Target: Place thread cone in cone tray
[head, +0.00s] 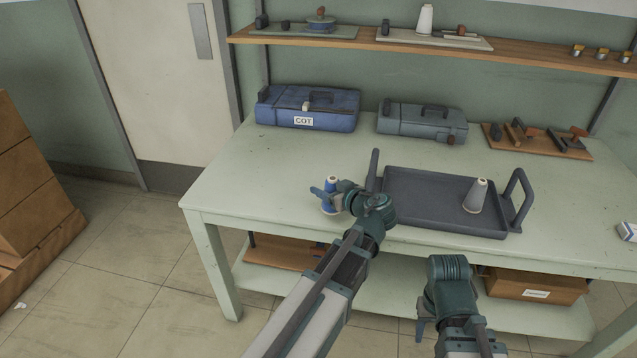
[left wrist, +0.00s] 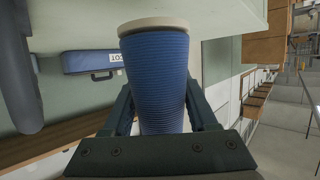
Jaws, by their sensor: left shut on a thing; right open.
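A blue thread cone (head: 329,194) with a pale end is held at the left end of the dark grey tray. The cone fills the middle of the left wrist view (left wrist: 158,80). My left gripper (head: 330,192) is shut on it, with a finger on each side; its lower part is partly hidden by the gripper. The dark grey cone tray (head: 425,212) lies on the table to the right of this gripper, with upright handles at both ends. A grey thread cone (head: 476,196) stands in the tray's right part. My right gripper (head: 422,328) is open and low, in front of the table's edge.
A blue case marked COT (head: 310,107), a grey case (head: 422,120) and a wooden board with tools (head: 535,143) stand at the back of the pale green table (head: 250,170). A shelf above carries a white cone (head: 425,20). The table's left part is clear.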

